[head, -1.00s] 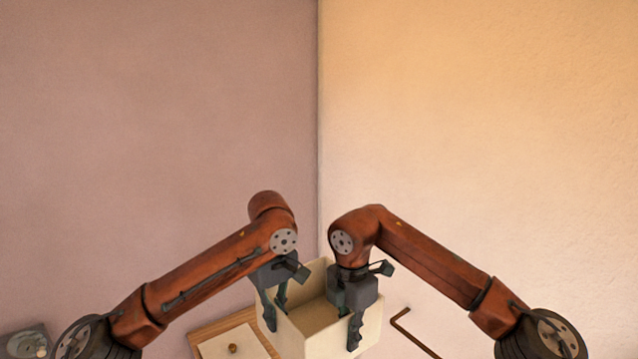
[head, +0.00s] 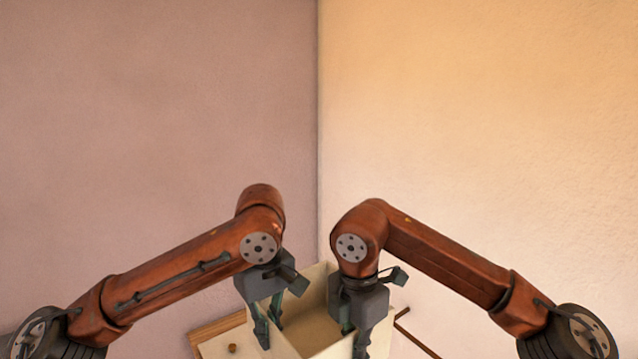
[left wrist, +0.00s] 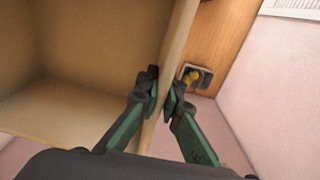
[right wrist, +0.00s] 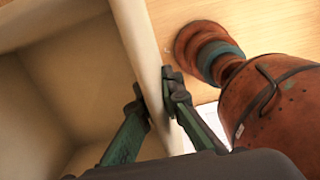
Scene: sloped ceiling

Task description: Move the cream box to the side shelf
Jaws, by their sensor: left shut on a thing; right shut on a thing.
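The cream box (head: 318,285) is open-topped and shows at the bottom middle of the head view, between my two arms; its lower part is cut off by the frame. My left gripper (head: 270,325) is shut on the box's left wall, one finger inside and one outside; that wall also shows in the left wrist view (left wrist: 173,55). My right gripper (head: 354,335) is shut on the opposite wall, which also shows in the right wrist view (right wrist: 140,40). The box's inside looks empty where visible. I cannot pick out the side shelf with certainty.
A wood-edged pale panel with a small knob (head: 232,348) lies at the lower left, beside the box. A thin brown bar (head: 418,340) is at the lower right. Two walls meet in a corner behind the box. A wooden surface (right wrist: 170,12) shows in the right wrist view.

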